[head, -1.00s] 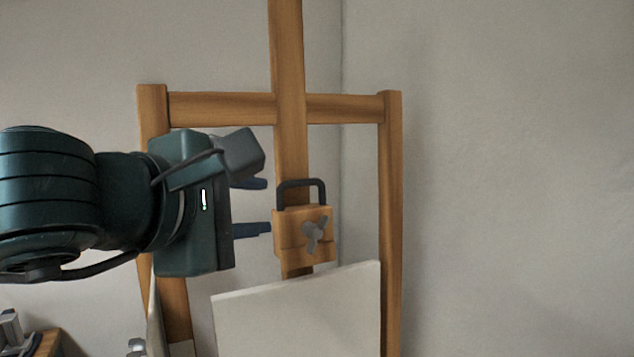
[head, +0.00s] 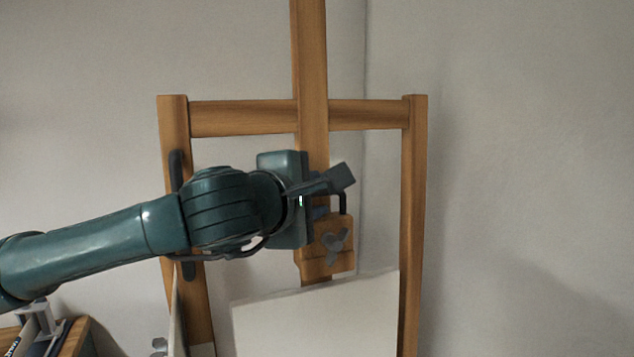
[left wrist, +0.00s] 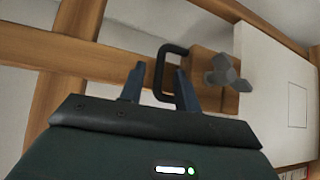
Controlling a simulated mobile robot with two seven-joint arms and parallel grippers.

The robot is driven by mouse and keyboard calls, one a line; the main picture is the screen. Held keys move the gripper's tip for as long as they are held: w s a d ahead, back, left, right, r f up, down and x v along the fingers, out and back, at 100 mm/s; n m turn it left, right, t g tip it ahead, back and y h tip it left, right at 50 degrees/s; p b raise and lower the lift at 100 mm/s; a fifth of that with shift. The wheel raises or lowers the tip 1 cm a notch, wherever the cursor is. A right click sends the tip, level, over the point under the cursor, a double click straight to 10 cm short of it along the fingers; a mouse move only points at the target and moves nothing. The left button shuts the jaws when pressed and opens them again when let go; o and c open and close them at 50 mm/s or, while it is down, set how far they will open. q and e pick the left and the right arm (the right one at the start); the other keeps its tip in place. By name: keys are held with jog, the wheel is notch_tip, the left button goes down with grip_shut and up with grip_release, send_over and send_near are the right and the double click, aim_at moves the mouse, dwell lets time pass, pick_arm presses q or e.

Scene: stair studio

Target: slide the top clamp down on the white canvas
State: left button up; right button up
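The top clamp (head: 316,259) is a wooden block with a grey wing knob and a dark U-shaped handle (head: 344,203). It sits on the easel's centre mast, a little above the white canvas (head: 318,315). My left gripper (head: 321,211) is at the handle and hides part of it in the head view. In the left wrist view its two blue fingers (left wrist: 159,85) are apart, with the bar of the handle (left wrist: 161,72) between them and no clear grip on it. The clamp block (left wrist: 206,66) and canvas (left wrist: 275,90) lie beyond. My right gripper is out of view.
The wooden easel frame has a crossbar (head: 245,117) and side posts (head: 413,220) around the mast. A small wooden table (head: 76,338) with items stands at the lower left. The space right of the easel is bare wall.

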pick_arm(q)
jog(key=shift+w+d+f, duration=0.15)
jog(key=shift+w+d, duration=0.05)
jog(key=shift+w, duration=0.3)
grip_shut()
dwell(0.3)
